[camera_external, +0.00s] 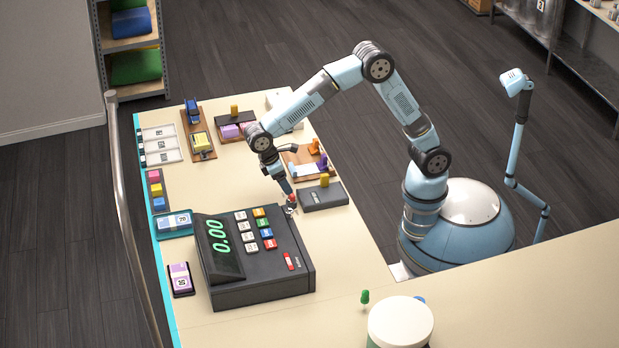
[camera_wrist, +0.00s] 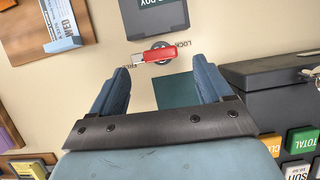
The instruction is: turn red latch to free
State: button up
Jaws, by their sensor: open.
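The red latch (camera_wrist: 154,56) is a short red lever on a small round base on the counter, in the wrist view. It lies roughly crosswise in that picture. A LOCK label shows at its upper right; a FREE label at its left is partly hidden by a finger. In the external view the red latch (camera_external: 292,197) is small, beneath my gripper (camera_external: 288,188). In the wrist view my gripper (camera_wrist: 164,80) is open and empty, its two fingers apart. The latch appears just beyond the fingertips; I cannot tell whether they touch.
A dark cash register (camera_external: 262,287) stands close beside the latch, with coloured keys. A dark box (camera_external: 323,196) with a yellow knob is on the other side. A wooden board with cards (camera_wrist: 30,45) lies left in the wrist view. A dark green patch (camera_wrist: 174,92) shows between the fingers.

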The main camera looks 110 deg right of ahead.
jog(key=v, duration=0.8)
jog(key=s+d+r+t, duration=0.1)
jog(key=s+r+t, duration=0.15)
jog(key=s, duration=0.35)
jog(key=s+d+r+t, duration=0.1)
jog(key=s+r, duration=0.3)
jog(key=s, duration=0.3)
jog(key=s+r+t, duration=0.2)
jog(key=s+r, duration=0.1)
jog(key=s, duration=0.3)
jog(key=s+d+f+t, duration=0.1)
jog(key=s+t, duration=0.1)
jog(key=s, duration=0.7)
jog(key=s+d+f+t, duration=0.1)
jog(key=s+f+t, duration=0.1)
jog(key=s, duration=0.7)
jog(key=shift+s+f+t, duration=0.2)
jog(key=shift+f+t, duration=0.1)
jog(key=shift+t, duration=0.05)
